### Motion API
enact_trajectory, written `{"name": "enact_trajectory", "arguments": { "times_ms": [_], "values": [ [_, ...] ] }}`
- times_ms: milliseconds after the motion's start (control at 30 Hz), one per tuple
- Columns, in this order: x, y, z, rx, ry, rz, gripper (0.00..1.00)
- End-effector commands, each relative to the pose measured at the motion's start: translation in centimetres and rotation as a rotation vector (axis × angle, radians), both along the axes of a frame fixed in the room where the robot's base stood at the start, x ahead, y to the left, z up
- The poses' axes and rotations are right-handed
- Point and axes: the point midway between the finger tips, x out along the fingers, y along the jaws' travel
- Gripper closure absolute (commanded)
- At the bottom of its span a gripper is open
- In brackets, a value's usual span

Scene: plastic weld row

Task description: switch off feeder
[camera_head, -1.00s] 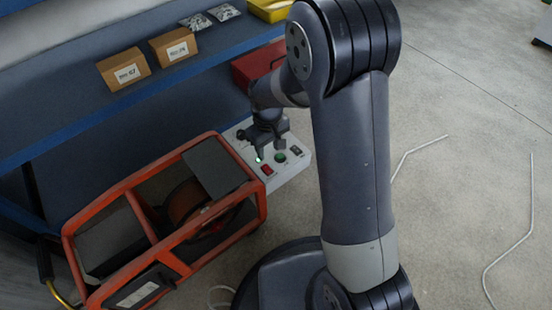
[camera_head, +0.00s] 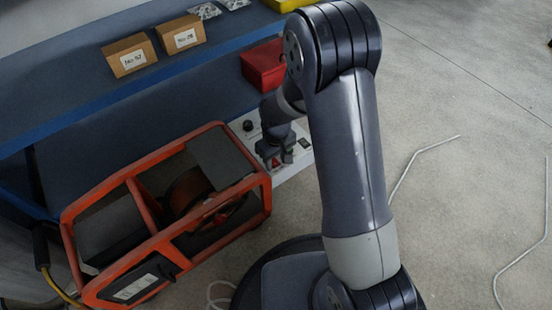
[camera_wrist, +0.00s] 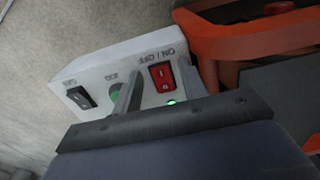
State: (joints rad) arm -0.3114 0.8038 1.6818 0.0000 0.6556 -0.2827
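The feeder is an orange-framed unit (camera_head: 150,240) with a white control panel (camera_head: 293,165) on its right side. In the wrist view the panel (camera_wrist: 110,64) carries a red rocker switch (camera_wrist: 162,77) labelled ON / OFF, with a lit green lamp (camera_wrist: 170,102) beside it. A green round button (camera_wrist: 117,95) and a black rocker (camera_wrist: 80,97) are farther left. My gripper (camera_wrist: 160,68) is open and empty, its two fingers apart with the red switch showing between them. I cannot tell whether the fingers touch the panel. In the head view my gripper (camera_head: 275,158) hides most of the panel's controls.
A blue bench (camera_head: 75,97) behind holds two cardboard boxes (camera_head: 130,56), small bags and a yellow bin. A red box (camera_head: 264,66) stands behind the panel. The concrete floor at right is mostly clear, with thin pale lines or cables (camera_head: 525,235) on it.

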Motion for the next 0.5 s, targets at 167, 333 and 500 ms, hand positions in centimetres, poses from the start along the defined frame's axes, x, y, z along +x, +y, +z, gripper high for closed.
{"name": "enact_trajectory", "arguments": {
  "times_ms": [167,333,500],
  "values": [
    [0.0,0.0,0.02,0.0,0.0,0.0,0.75],
    [-0.01,-0.01,0.02,0.0,0.0,0.0,0.88],
    [-0.01,-0.01,0.02,0.0,0.0,0.0,1.0]
  ]
}}
